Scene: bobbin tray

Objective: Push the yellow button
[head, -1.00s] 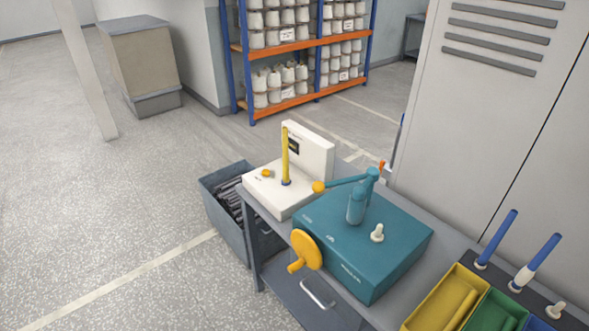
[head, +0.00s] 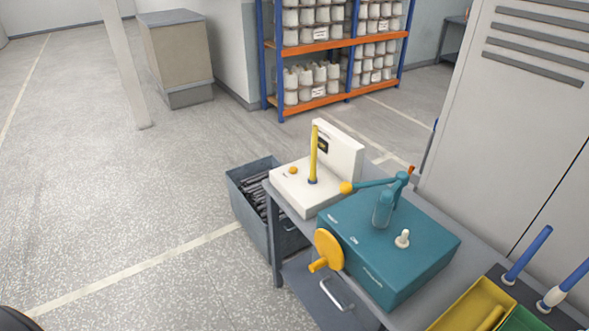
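A small round yellow-orange button (head: 293,170) sits on the flat base of a white device (head: 291,190) at the far left end of the workbench. A yellow upright rod (head: 313,153) stands on the same base to the right of the button. The device's raised back panel carries a small dark display. Nothing covers the button. Neither of my grippers shows in the head view.
A teal machine (head: 400,257) with a yellow hand crank (head: 328,250) and a lever arm stands beside the white device. A grey bin (head: 249,212) of dark rods stands left of the bench (head: 450,290). A yellow tray (head: 470,305) lies at right. The left floor is open.

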